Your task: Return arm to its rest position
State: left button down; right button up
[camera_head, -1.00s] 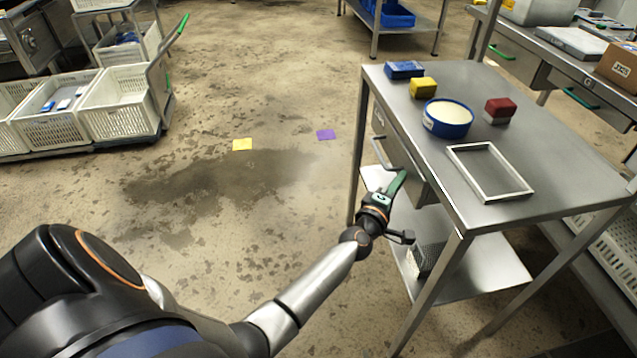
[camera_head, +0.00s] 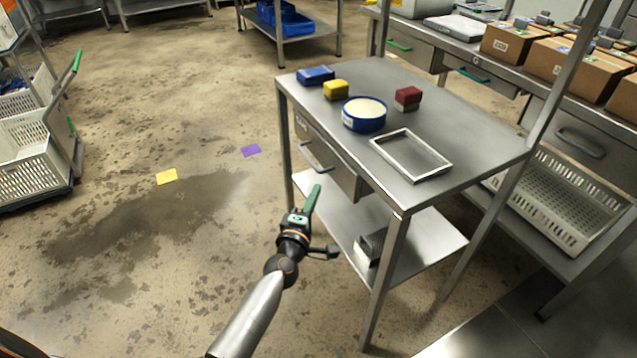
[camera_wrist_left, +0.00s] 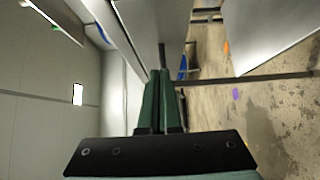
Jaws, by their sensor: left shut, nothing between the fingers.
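My left gripper (camera_head: 312,197) is in front of the near left side of a steel table (camera_head: 468,150), below its top and near the drawer (camera_head: 328,160). Its green fingers are together with nothing between them. In the left wrist view the two fingers of my left gripper (camera_wrist_left: 159,75) lie side by side, with a grey metal surface close beyond. The drawer has a bar handle and appears closed. Whether the gripper touches the table or the handle I cannot tell. My right gripper is not in view.
On the table are a blue block (camera_head: 315,75), a yellow block (camera_head: 335,90), a red block (camera_head: 408,97), a blue round tub (camera_head: 364,115) and a metal frame (camera_head: 411,155). White crates (camera_head: 35,160) stand at left. The floor (camera_head: 190,110) between is open.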

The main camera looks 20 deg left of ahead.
pick_arm(q)
jog(key=s+d+f+m+g+h, duration=0.2)
jog(key=s+d+f+m+g, duration=0.15)
jog(key=s+m, duration=0.5)
jog(key=s+d+f+m+g+h, duration=0.1)
jog(key=s+d+f+m+g, duration=0.35)
jog(key=s, duration=0.65)
jog(key=s+d+f+m+g+h, duration=0.15)
jog(key=s+f+m, duration=0.25)
jog(key=s+m, duration=0.55)
jog(key=s+a+r+n+p, duration=0.1)
jog(key=a+r+p, duration=0.2)
jog(key=r+p, duration=0.8)
jog(key=t+p, duration=0.1)
jog(key=p, duration=0.4)
jog(key=shift+s+a+r, duration=0.2)
jog(key=shift+a, duration=0.15)
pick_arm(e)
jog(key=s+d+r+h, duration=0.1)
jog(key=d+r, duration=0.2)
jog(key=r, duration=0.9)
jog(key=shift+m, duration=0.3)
pick_arm(q)
jog(key=shift+n+y, duration=0.25)
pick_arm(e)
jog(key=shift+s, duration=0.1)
